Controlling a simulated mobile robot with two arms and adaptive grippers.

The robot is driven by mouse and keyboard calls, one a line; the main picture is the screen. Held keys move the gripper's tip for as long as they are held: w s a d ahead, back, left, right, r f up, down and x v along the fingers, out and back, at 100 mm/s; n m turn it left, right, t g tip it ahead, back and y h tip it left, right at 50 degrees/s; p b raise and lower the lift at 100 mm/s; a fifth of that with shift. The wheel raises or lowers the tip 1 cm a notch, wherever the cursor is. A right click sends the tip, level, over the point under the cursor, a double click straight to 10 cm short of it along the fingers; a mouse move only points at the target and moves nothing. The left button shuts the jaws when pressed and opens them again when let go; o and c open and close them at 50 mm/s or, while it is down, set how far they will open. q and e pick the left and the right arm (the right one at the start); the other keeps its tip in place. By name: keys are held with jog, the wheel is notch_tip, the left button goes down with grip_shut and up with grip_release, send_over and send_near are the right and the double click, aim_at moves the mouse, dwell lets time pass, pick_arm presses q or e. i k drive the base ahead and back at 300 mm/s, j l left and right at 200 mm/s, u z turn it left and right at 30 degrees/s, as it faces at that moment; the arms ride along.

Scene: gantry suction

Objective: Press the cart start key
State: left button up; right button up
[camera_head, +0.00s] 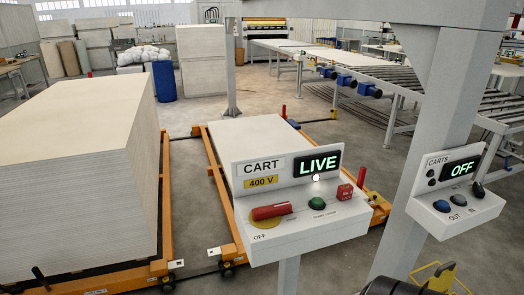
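A white control box (262,222) on a post stands in front, labelled CART and 400 V, with a lit green LIVE display (317,165). OFF is printed below the disc; other small labels are unreadable. A second box (456,213), labelled CARTS, is fixed to the grey column at right. Its display (461,169) reads OFF, and it has a dark blue button (441,206) marked OUT and dark buttons near IN. Neither gripper is recognisable.
A tall board stack (70,165) fills the left on an orange cart. A lower board stack (255,140) lies on another orange cart behind the control box. The grey column (435,110) rises between the boxes. Dark and yellow parts, unclear, show at the bottom right.

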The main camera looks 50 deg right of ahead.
aim_at(316, 201)
jog(key=z, duration=1.85)
